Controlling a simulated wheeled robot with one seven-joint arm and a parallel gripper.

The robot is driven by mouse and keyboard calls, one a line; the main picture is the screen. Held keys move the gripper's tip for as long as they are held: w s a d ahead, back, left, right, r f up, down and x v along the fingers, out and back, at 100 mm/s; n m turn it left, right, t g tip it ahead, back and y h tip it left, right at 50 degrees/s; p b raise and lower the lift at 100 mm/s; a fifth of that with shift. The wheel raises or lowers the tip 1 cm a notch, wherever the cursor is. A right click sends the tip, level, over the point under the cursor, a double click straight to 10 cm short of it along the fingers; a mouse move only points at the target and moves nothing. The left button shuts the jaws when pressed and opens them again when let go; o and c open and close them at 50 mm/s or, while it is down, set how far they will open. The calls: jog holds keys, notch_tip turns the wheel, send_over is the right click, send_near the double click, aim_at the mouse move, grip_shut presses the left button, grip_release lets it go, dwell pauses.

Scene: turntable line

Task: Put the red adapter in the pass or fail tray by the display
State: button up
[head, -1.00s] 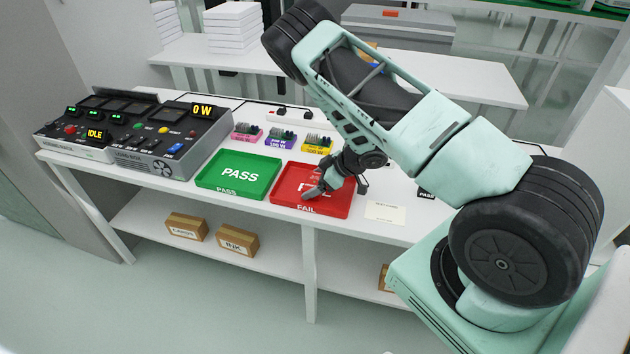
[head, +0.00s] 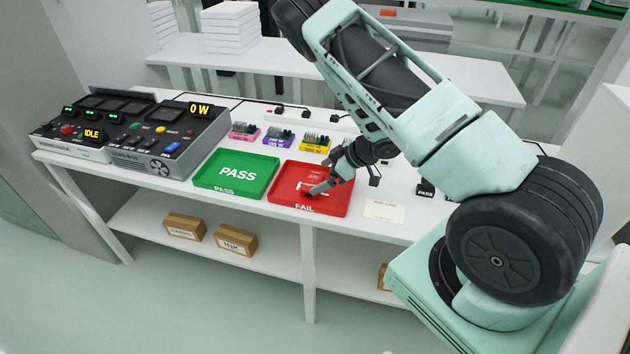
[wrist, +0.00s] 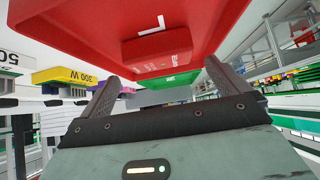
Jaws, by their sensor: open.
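The red adapter (wrist: 157,50), a small box with fine print, lies in the red FAIL tray (wrist: 215,18), which appears upside down at the top of the wrist view. In the head view the adapter (head: 318,176) is hard to pick out, red on red, inside the tray (head: 288,205). My gripper (head: 315,189) is over the FAIL tray. In the wrist view its fingers (wrist: 160,86) are spread, with nothing held between them and the adapter beyond. The green PASS tray (head: 212,186) is left of the FAIL tray and looks empty. The display (head: 199,109) reads 0 W.
A pale card (head: 384,211) lies right of the FAIL tray. Test boxes (head: 165,150) fill the left end. Boxes (head: 236,240) sit on the lower shelf.

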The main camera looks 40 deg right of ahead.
jog(key=v, duration=0.7)
jog(key=w+a+r+m+h, duration=0.1)
jog(key=w+a+r+h, duration=0.15)
jog(key=a, duration=0.25)
jog(key=w+a+r+h, duration=0.1)
jog(key=w+a+r, duration=0.25)
jog(key=a, duration=0.25)
jog(key=s+a+r, duration=0.4)
jog(key=a+r, duration=0.1)
jog(key=a, duration=0.3)
jog(key=s+a+r+g, duration=0.2)
jog(key=s+a, duration=0.2)
jog(key=s, duration=0.4)
jog(key=s+a+r+g+h, duration=0.1)
jog(key=s+a+r+g, duration=0.1)
jog(key=s, duration=0.7)
jog(key=s+a+r+n+g, duration=0.1)
jog(key=s+a+r+g, duration=0.2)
jog(key=s+a, duration=0.3)
jog(key=s+r, duration=0.1)
jog(key=s, duration=0.2)
jog(key=shift+s+a+b, duration=0.2)
jog(key=shift+b, duration=0.1)
jog(key=shift+h, duration=0.25)
